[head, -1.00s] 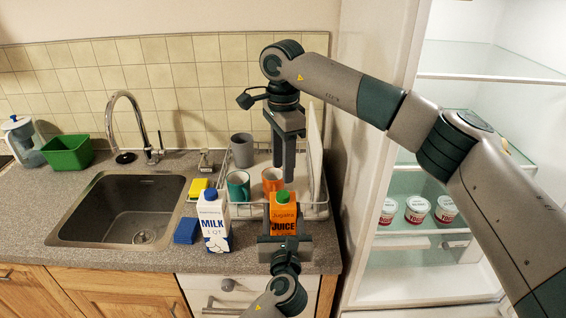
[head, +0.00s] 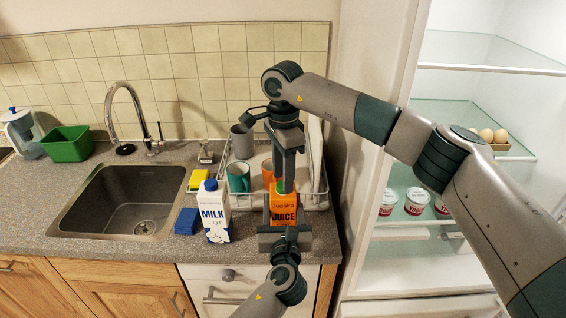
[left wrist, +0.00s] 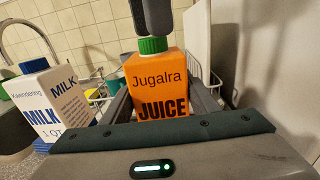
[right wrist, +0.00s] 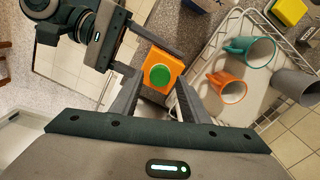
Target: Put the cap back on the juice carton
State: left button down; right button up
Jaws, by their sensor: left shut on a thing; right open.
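The orange juice carton (head: 284,209) stands upright near the counter's front edge. My left gripper (head: 284,224) is shut around its sides; its fingers flank the carton (left wrist: 158,85) in the left wrist view. The green cap (left wrist: 153,45) sits on top of the carton, looking level. My right gripper (head: 285,184) points down from above and is open, its fingertips just over the cap in the left wrist view. In the right wrist view the cap (right wrist: 160,76) lies between the spread fingers, with gaps on both sides. The head view mostly hides the cap.
A milk carton (head: 214,212) with a blue cap stands to the left. A dish rack (head: 317,200) with mugs is behind the juice carton. The sink (head: 118,195) is further left. The open fridge (head: 470,200) is on the right.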

jog(key=shift+f, duration=0.95)
grip_shut()
jog(key=m, duration=0.3)
jog(key=shift+m, duration=0.3)
jog(key=m, duration=0.4)
jog(key=shift+m, duration=0.4)
jog(key=shift+c, duration=0.2)
grip_release()
